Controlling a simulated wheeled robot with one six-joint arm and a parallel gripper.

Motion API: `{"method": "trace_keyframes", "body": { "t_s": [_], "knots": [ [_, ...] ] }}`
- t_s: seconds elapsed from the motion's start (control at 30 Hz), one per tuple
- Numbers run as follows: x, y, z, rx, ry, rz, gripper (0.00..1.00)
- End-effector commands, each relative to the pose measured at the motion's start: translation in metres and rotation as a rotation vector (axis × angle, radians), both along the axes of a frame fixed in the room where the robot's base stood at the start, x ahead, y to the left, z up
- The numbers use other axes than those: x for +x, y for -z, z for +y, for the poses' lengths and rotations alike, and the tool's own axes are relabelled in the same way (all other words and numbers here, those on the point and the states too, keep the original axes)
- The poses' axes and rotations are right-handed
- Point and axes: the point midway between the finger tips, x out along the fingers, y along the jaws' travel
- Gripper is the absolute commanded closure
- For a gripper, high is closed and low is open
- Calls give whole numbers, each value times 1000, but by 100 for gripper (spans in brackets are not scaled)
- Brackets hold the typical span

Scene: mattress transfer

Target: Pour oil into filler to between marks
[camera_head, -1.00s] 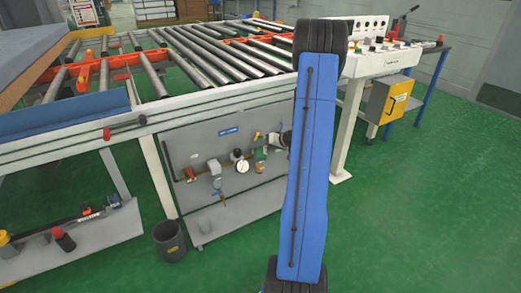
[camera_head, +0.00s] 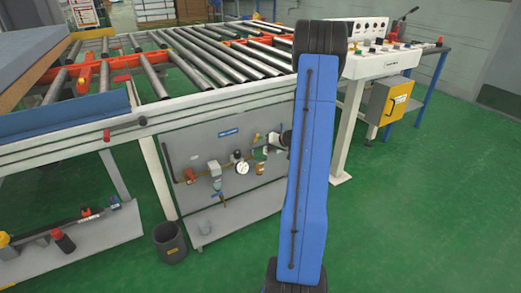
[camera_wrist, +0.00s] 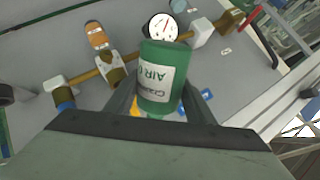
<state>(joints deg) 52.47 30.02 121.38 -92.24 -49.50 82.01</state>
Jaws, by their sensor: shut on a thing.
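My gripper (camera_wrist: 157,112) is shut on a green oil bottle (camera_wrist: 163,75) with a white label, whose lettering appears upside down in the wrist view. The lubricator has an amber bowl (camera_wrist: 97,37) and a metal body (camera_wrist: 114,70) on a brass pipe, left of the bottle and apart from it in that picture. The head view also shows the amber bowl (camera_head: 261,169) on the grey panel, just below my gripper (camera_head: 268,148). The bottle is hard to make out there. The filler opening and the level marks are too small to read.
A round gauge (camera_wrist: 163,27) sits by the bottle's end in the wrist view. Valves and a brass pipe (camera_head: 205,176) line the panel. Rollers (camera_head: 200,55) lie above it. A dark bin (camera_head: 170,241) stands on the floor at left. Open green floor lies at right.

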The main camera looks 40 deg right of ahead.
Motion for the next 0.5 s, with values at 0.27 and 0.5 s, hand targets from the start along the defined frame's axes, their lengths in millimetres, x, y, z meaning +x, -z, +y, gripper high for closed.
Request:
{"method": "trace_keyframes", "body": {
  "t_s": [0.27,0.5],
  "knots": [
    [0,0,0,0,0,0,83],
    [2,-4,-1,21,-1,19,83]
  ]
}}
